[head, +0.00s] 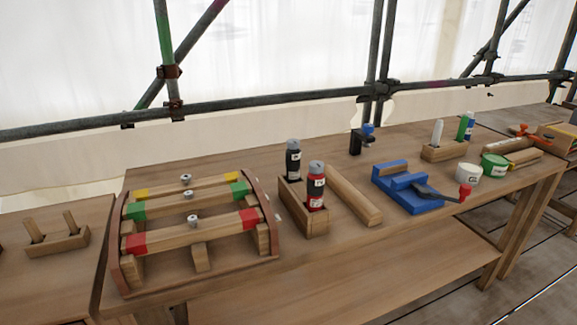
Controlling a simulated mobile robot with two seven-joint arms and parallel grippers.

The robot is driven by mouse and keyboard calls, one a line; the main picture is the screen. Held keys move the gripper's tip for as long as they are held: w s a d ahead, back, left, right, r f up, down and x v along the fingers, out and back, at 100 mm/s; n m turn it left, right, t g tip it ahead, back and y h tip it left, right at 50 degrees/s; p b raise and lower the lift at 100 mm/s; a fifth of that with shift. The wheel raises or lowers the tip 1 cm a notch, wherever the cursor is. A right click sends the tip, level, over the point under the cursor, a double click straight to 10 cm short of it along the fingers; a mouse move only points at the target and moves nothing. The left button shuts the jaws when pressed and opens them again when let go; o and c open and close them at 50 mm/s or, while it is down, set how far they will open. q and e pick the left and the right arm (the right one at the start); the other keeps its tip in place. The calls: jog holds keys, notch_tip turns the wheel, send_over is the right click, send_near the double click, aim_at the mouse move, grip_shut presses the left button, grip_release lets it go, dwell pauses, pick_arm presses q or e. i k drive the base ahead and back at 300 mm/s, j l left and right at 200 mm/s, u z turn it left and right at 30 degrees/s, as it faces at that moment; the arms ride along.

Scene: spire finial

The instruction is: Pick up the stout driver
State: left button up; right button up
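I cannot pick out the stout driver for certain in the head view. A small wooden rack (58,243) on the left bench holds two upright wooden pieces that look like handles, a left one (34,231) and a right one (70,220). Their lower ends are hidden in the rack, so I cannot tell what they are. Neither of my grippers is in view.
A wooden frame with colour-banded bars (193,236) stands on the main bench (330,255). Right of it are a box with a black bottle (293,160) and a red bottle (316,187), a wooden block (354,196), a blue vise (410,190) and tubs (494,166). Scaffold poles stand behind.

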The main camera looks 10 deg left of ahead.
aim_at(293, 157)
jog(key=i+l, duration=0.5)
jog(key=l, duration=0.2)
jog(key=i+l+u, duration=0.15)
jog(key=u, duration=0.2)
jog(key=i+l+u, duration=0.1)
jog(key=l+u, duration=0.25)
jog(key=u, duration=1.3)
